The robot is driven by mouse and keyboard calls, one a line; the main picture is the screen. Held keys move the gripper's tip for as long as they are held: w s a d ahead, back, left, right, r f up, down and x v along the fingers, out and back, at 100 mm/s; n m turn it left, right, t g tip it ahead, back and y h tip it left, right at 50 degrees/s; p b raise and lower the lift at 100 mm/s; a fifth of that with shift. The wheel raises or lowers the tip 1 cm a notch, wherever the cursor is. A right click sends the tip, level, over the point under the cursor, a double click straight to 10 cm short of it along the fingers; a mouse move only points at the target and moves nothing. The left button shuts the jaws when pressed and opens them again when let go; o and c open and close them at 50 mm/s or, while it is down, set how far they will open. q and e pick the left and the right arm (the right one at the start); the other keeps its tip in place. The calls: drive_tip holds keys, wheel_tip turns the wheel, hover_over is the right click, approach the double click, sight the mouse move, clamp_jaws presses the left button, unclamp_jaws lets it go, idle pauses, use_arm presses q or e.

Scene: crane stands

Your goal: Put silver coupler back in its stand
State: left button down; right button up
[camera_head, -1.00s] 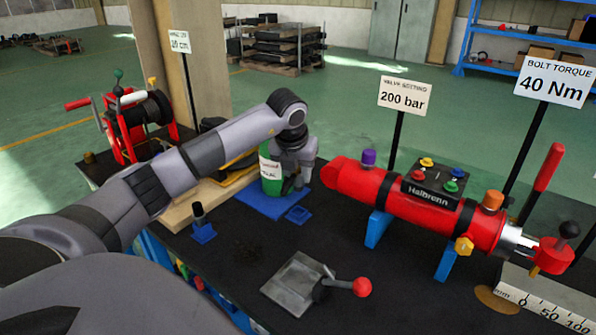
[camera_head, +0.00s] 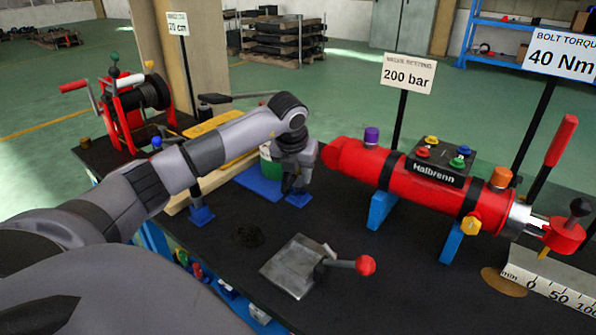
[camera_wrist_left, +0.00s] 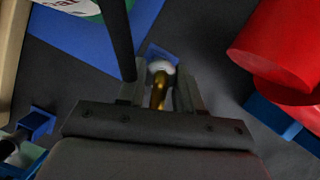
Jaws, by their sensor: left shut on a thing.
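The silver coupler (camera_wrist_left: 160,84) has a pale silver end and a brassy gold body. It sits between the two fingers of my left gripper (camera_wrist_left: 161,94), which is shut on it. A small blue stand (camera_wrist_left: 158,53) lies just beyond the silver end in the left wrist view. In the head view my left gripper (camera_head: 292,189) is low over the same blue stand (camera_head: 299,200), and its fingers hide the coupler. I cannot tell whether the coupler touches the stand. My right gripper is not in view.
A second blue stand (camera_head: 201,216) is left of the gripper. A green can (camera_head: 265,153) on a blue mat is behind it. The red cylinder (camera_head: 400,180) on blue supports is close on the right. A grey plate with a red-knobbed lever (camera_head: 290,268) lies in front.

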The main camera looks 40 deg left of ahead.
use_arm(q)
drive_tip(key=shift+f, duration=0.1)
idle(0.3)
drive_tip(key=shift+f+b, duration=0.9)
drive_tip(key=shift+f, duration=0.3)
drive_tip(key=c, duration=0.7)
unclamp_jaws()
drive_tip(key=shift+o, duration=0.2)
drive_tip(key=shift+p+v, duration=1.95)
drive_tip(key=shift+v, duration=0.65)
